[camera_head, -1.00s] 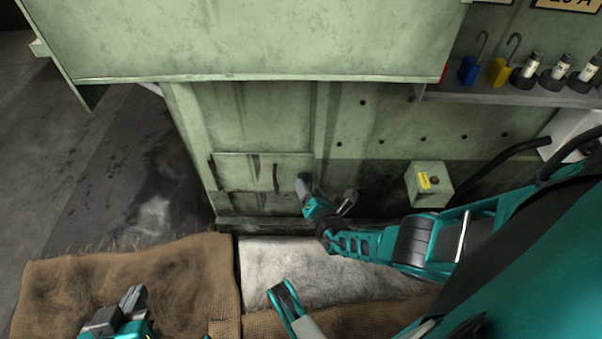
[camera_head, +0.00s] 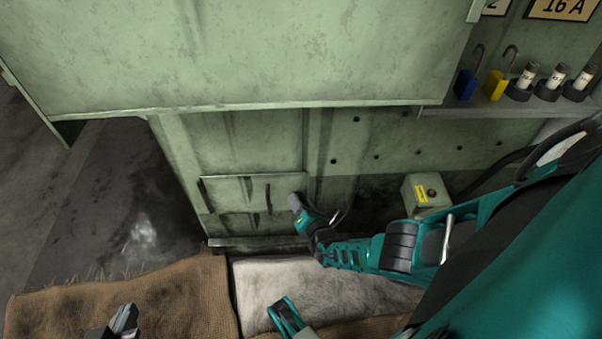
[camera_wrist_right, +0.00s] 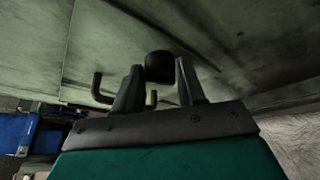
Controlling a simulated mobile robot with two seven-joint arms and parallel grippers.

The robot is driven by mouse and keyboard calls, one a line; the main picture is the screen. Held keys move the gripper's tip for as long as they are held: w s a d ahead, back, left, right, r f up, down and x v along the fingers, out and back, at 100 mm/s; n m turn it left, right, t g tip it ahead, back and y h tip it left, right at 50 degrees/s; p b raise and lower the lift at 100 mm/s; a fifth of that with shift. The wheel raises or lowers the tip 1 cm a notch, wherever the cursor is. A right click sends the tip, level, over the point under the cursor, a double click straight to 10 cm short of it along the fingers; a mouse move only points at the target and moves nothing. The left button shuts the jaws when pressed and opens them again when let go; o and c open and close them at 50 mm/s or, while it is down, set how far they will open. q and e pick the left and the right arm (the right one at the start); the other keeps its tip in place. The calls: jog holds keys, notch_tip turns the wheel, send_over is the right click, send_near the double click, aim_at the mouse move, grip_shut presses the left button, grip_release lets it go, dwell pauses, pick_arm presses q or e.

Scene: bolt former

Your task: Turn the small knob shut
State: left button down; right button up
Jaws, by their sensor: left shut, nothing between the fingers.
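A small dark round knob (camera_wrist_right: 159,66) shows on the green machine face in the right wrist view. It sits between and just beyond the fingertips of my right gripper (camera_wrist_right: 160,75). The fingers stand apart, one on each side, and I cannot tell whether either touches it. In the head view my right gripper (camera_head: 317,207) is at the low green panel, right of its dark handles, and the knob is hidden there. My left gripper (camera_head: 123,318) is shut and empty over the brown mat at the lower left.
A low panel has dark bar handles (camera_head: 268,198). A small box with a yellow label (camera_head: 426,193) stands right of my right gripper. Blue (camera_head: 466,84) and yellow (camera_head: 496,84) padlocks sit on a shelf at the upper right. Brown matting (camera_head: 180,300) lies in front.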

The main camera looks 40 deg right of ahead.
jog(key=c, duration=0.5)
jog(key=shift+c, duration=0.2)
jog(key=shift+r+n, duration=0.1)
jog(key=shift+n, duration=0.2)
jog(key=shift+w+a+n+g+h, duration=0.15)
jog(key=shift+n+g+h, duration=0.7)
jog(key=shift+n, duration=0.5)
jog(key=shift+w+a+n+g+h, duration=0.15)
jog(key=shift+n+g+h, duration=0.4)
jog(key=shift+n+h, duration=0.65)
jog(key=shift+w+a+n+g+h, duration=0.15)
jog(key=shift+n+g+h, duration=0.6)
jog(key=shift+n, duration=0.8)
jog(key=shift+s, duration=0.1)
jog(key=o, duration=1)
jog(key=shift+a, duration=0.1)
